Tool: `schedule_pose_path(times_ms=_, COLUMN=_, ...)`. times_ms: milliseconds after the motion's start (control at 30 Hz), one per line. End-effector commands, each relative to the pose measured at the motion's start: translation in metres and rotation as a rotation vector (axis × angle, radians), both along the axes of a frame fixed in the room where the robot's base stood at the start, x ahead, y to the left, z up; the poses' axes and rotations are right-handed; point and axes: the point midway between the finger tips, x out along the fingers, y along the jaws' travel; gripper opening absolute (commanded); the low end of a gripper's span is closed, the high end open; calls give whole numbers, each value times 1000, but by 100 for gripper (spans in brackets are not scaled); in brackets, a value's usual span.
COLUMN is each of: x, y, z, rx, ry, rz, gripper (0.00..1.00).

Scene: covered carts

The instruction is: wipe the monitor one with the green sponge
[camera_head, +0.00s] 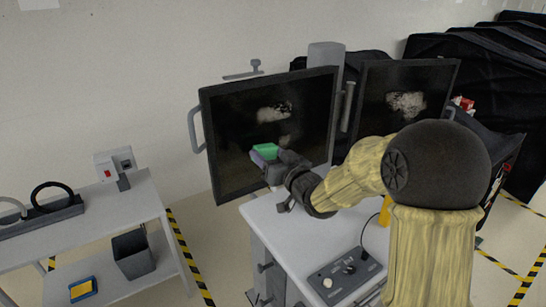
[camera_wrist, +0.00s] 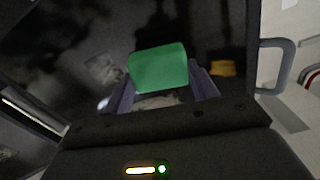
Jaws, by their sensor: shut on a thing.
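The green sponge (camera_head: 265,151) is held between the purple fingers of my gripper (camera_head: 266,156), which is shut on it. In the wrist view the sponge (camera_wrist: 158,68) sits between the fingertips, facing a dark screen. The left monitor (camera_head: 235,155) has a pale smudge high on its screen and a fainter patch below it. My gripper is in front of this screen, below the smudges. I cannot tell whether the sponge touches the glass. The right monitor (camera_head: 375,105) also has a pale smudge. No label shows which one is monitor one.
The monitors stand above a white cart (camera_head: 265,222) with a control box (camera_head: 345,276) on top. A grey handle (camera_head: 196,129) sticks out at the left monitor's side. A white shelf cart (camera_head: 120,205) stands at left. Black covered carts (camera_head: 500,75) fill the back right.

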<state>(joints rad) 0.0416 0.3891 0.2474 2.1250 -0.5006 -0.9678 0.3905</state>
Motion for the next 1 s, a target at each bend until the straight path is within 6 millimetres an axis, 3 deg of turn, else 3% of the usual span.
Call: schedule_pose_path(times_ms=1000, x=6, y=6, z=0, rx=0, ry=0, rz=2, gripper=35)
